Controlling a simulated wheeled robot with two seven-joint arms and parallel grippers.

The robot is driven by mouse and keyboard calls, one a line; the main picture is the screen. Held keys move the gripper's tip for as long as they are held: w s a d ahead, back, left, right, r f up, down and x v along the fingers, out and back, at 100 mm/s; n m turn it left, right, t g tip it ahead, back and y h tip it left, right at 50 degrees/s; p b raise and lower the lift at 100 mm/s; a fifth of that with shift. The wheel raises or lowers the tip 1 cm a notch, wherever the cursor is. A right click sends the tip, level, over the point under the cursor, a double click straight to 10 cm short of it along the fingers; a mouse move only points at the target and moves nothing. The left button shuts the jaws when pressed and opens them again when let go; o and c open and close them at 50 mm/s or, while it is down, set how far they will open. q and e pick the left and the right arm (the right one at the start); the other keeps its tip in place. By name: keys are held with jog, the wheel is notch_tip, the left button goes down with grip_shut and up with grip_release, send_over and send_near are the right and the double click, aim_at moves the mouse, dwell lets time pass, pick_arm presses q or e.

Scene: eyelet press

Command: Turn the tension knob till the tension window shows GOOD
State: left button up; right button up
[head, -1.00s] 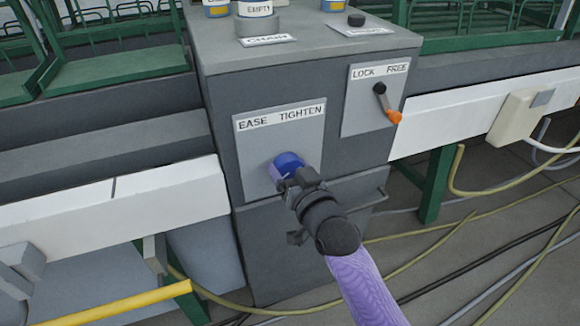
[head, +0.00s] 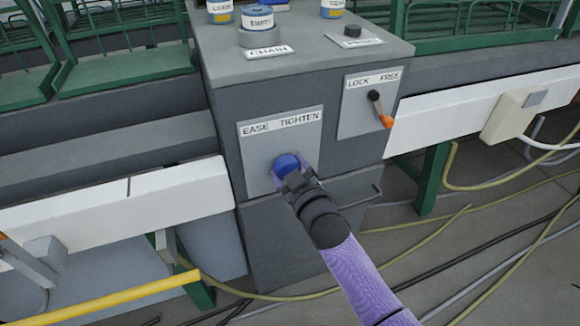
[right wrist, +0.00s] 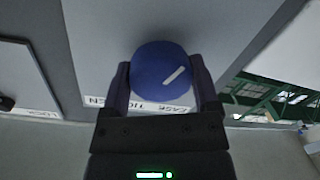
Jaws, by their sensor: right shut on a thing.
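The tension knob (head: 287,165) is a blue round knob on a light plate (head: 255,150) labelled EASE and TIGHTEN, on the front of a grey cabinet. My right gripper (head: 292,174) is shut on the knob, coming from the lower right. In the right wrist view the knob (right wrist: 158,62) sits between the two fingers of the gripper (right wrist: 163,80), one on each side. A white mark on its face slants toward the upper right there. The labels appear upside down in that view. I see no tension window in either view. My left gripper is not in view.
An orange-tipped lever (head: 382,112) sits on a LOCK/FREE plate, right of the knob. White rails (head: 480,105) flank the cabinet. Hoses (head: 440,230) lie on the floor.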

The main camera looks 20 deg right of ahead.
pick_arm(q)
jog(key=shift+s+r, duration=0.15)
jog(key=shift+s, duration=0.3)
pick_arm(e)
jog(key=shift+f, duration=0.1)
jog(key=o, duration=1.1)
jog(key=shift+s, duration=0.15)
pick_arm(q)
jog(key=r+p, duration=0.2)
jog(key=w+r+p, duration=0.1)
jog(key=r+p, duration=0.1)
jog(key=p, duration=0.1)
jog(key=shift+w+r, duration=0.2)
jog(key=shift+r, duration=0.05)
pick_arm(e)
jog(key=s, duration=0.9)
jog(key=shift+s+d+r, duration=0.25)
jog(key=shift+s+d, duration=0.05)
jog(key=shift+d, duration=0.15)
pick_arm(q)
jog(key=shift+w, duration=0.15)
